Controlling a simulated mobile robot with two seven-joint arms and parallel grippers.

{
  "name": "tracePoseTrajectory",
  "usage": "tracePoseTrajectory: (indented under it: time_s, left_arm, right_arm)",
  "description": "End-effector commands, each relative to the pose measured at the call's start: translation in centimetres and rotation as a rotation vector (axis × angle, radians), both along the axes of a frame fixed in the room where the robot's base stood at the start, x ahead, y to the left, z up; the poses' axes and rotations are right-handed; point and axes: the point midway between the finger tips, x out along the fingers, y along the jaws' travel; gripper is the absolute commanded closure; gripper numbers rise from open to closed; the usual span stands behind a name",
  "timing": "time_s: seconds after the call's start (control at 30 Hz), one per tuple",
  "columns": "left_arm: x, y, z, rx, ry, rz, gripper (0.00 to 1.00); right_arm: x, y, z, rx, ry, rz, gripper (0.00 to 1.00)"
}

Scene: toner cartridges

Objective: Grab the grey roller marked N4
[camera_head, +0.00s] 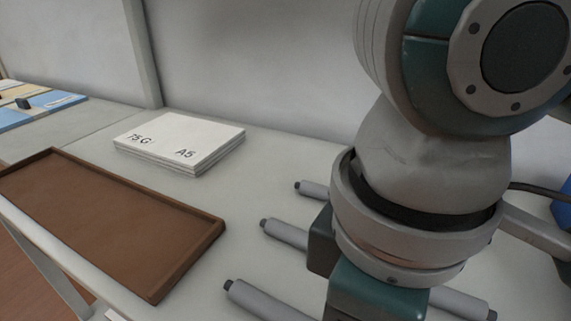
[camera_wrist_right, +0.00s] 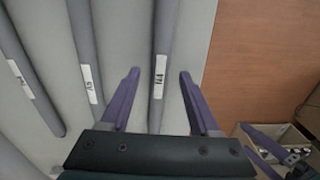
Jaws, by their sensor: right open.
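The grey roller marked N4 (camera_wrist_right: 162,45) lies lengthwise in the right wrist view, its white label facing up. My right gripper (camera_wrist_right: 158,76) is open, with one purple finger on each side of this roller. A gap shows on both sides, and I cannot tell how far above it the fingers are. In the head view my right arm hides the roller labels and the gripper. Purple finger-like parts at the lower right of the wrist view look like my left gripper, partly cut off; their opening is unclear.
Another labelled roller (camera_wrist_right: 82,40) lies left of N4, and a third roller (camera_wrist_right: 35,88) farther left. The brown tray (camera_head: 110,225) is empty on the table's left. A paper stack (camera_head: 180,140) lies behind it. The table edge is close to the right of N4 in the wrist view.

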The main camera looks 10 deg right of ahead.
Motion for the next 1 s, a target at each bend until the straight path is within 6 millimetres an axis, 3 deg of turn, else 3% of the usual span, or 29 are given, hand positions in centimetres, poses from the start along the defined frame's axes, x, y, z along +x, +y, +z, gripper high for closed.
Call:
tracePoseTrajectory:
  time_s: [0.27, 0.83, 1.0]
  left_arm:
    - [-0.02, 0.00, -0.18, 0.000, 0.000, 0.000, 0.00]
    - [-0.01, -0.27, -0.17, -0.011, 0.001, 0.007, 0.00]
    - [-0.01, -0.27, -0.17, -0.010, 0.001, 0.006, 0.00]
  right_arm:
    - [0.01, 0.03, -0.56, 0.000, -0.001, 0.002, 0.38]
    - [0.02, 0.05, -0.52, 0.000, -0.001, 0.002, 0.99]
    - [0.02, 0.05, -0.52, 0.000, -0.001, 0.002, 1.00]
